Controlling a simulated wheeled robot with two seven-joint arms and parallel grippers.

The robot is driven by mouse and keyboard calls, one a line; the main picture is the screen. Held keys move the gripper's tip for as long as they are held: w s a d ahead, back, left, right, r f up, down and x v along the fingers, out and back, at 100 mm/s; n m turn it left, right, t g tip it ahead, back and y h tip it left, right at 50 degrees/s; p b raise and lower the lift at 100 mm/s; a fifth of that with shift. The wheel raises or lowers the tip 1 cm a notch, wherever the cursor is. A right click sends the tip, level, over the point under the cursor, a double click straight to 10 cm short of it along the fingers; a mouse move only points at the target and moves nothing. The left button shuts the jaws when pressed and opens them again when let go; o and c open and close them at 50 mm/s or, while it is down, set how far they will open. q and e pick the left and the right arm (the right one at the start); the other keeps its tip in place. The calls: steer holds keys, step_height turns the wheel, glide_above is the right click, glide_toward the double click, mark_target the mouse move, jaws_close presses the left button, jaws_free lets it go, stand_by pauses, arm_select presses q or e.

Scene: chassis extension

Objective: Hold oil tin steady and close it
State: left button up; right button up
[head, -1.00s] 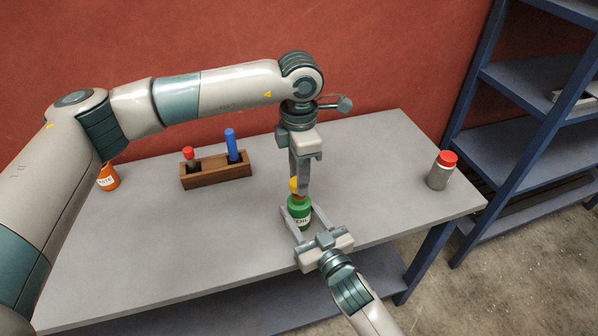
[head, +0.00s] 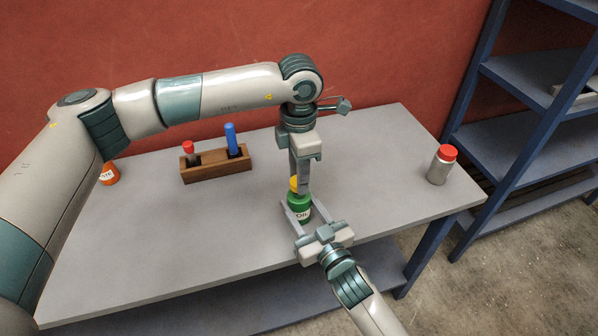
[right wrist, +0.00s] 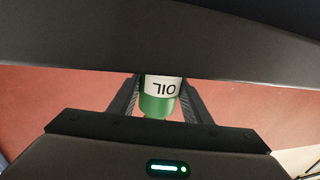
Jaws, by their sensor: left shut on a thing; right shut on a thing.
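The green oil tin (head: 303,214) with a white OIL label stands upright near the front edge of the table. My right gripper (head: 299,214) reaches in from the front and is shut on the tin, one finger on each side. The right wrist view shows the tin (right wrist: 160,98) between both fingers. My left gripper (head: 300,182) points down above the tin and is shut on a yellow cap (head: 294,184). The cap is right at the top of the tin, partly hidden by the left fingers. I cannot tell whether it is seated.
A wooden holder (head: 216,168) with a red-topped and a blue item stands at the back left. An orange container (head: 109,174) is partly behind my left arm. A grey jar with a red lid (head: 440,167) stands at the right. The table (head: 385,190) is clear around the tin.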

arm_select(q)
steer(key=shift+f, duration=0.55)
steer(key=shift+f, duration=0.55)
stand_by(0.6)
